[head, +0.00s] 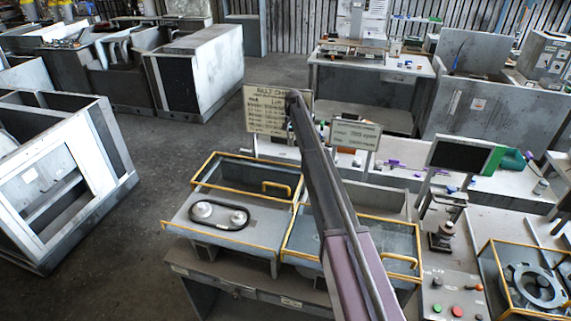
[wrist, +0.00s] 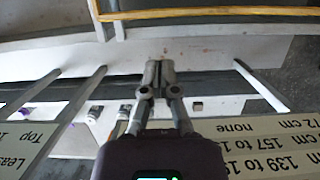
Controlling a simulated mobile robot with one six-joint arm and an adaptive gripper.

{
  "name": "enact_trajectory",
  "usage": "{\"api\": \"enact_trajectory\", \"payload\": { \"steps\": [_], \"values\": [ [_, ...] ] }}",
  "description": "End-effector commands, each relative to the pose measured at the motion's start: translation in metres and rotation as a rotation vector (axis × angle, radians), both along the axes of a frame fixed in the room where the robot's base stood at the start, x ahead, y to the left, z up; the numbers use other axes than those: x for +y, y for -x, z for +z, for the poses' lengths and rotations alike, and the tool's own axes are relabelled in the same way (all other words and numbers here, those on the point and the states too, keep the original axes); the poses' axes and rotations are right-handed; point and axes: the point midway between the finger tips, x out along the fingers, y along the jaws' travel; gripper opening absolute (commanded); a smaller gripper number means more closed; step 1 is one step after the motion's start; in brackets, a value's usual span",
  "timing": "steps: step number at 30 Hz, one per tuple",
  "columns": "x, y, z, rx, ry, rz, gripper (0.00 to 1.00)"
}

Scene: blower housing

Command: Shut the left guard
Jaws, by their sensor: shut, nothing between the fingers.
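The left guard (head: 235,178) is a clear panel in a yellow frame with a yellow handle (head: 275,187). It stands raised at the back of the left bay, leaving the black belt (head: 219,227) and two pulleys uncovered. The right guard (head: 310,245) lies down over its bay, partly hidden by my arm. In the wrist view my gripper (wrist: 160,68) is shut and empty, above the rear of the bench. A yellow frame bar (wrist: 215,13) crosses the top of that view; I cannot tell which guard it belongs to. My fingers do not show in the head view.
Two sign boards (head: 264,112) (head: 356,134) stand behind the guards; lettered boards also fill the lower corners of the wrist view (wrist: 285,150). A button panel (head: 452,300) and a monitor (head: 459,156) are at the right. Open floor (head: 130,225) lies left of the bench.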

Motion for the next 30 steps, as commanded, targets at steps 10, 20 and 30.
{"api": "enact_trajectory", "payload": {
  "steps": [10,20,30],
  "values": [
    [0.013,0.002,-0.005,0.000,0.000,0.012,0.00],
    [0.016,0.006,-0.025,0.000,0.000,0.013,0.00],
    [0.019,0.012,-0.051,0.000,0.000,0.014,0.00]
  ]
}}
